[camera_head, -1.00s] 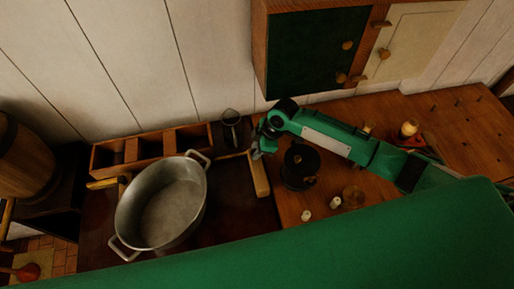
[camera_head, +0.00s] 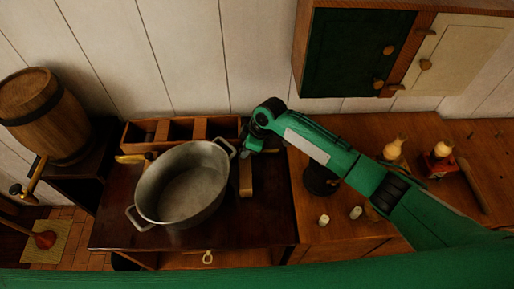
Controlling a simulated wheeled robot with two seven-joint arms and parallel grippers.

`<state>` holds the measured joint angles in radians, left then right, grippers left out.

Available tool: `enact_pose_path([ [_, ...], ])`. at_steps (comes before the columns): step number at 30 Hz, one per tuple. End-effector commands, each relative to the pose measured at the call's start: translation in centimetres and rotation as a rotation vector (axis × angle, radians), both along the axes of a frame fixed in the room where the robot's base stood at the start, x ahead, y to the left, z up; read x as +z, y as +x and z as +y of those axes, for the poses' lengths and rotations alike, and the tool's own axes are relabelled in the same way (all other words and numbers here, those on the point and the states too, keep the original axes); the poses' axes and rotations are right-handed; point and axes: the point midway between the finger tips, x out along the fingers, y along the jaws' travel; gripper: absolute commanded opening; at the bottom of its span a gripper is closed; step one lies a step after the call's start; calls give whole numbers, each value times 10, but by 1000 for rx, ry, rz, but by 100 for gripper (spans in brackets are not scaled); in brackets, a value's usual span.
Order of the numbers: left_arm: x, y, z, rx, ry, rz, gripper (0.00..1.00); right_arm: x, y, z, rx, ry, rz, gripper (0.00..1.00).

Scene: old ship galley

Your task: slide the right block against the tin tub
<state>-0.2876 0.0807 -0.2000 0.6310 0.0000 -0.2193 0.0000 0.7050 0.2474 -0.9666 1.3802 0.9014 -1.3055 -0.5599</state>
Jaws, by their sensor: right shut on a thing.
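The tin tub (camera_head: 184,190) is a grey oval metal pot with two loop handles, on the dark table top. The right block (camera_head: 245,180) is a narrow pale wooden piece lying just right of the tub, close to its right handle. My left gripper is not in view.
A wooden compartment box (camera_head: 180,130) stands behind the tub, with a yellow-handled item (camera_head: 131,158) in front. A dark round pot (camera_head: 318,182) and two small pale pieces (camera_head: 324,220) are to the right. A barrel (camera_head: 44,115) stands left. The table's front strip is clear.

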Motion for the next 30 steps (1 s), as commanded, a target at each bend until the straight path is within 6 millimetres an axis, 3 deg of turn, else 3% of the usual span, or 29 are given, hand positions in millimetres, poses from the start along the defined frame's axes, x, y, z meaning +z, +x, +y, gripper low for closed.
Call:
enact_pose_path([
  [8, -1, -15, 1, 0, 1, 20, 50, 1, 1, 0, -1, 0, -1, 0],
  [9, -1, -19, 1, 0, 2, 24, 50, 1, 0, 0, -1, 0, -1, 36],
  [12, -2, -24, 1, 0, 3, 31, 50, 1, 0, 0, -1, 0, -1, 50],
  [23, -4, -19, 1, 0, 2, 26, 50, 5, 0, -3, -1, 0, -2, 50],
  [30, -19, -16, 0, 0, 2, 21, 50, 41, -2, -18, 0, 2, -7, 50],
])
